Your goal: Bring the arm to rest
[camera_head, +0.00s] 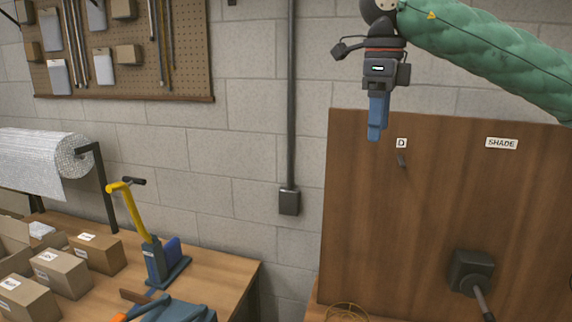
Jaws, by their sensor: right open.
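My right gripper (377,122) hangs at the top right of the view, pointing down, with blue fingers. It is empty, and its fingers overlap edge-on from this angle. My right arm (490,50), in a green quilted cover, comes in from the upper right. The gripper is in front of the upper left part of a brown wooden board (370,230). My left gripper is out of view.
The board bears a "D" label over a small dark peg (401,160), a "SHADE" label (501,143) and a dark fixture with a rod (472,272). A wire ring (346,312) shows below. A bench at left holds boxes (62,272) and a yellow-handled tool (134,210).

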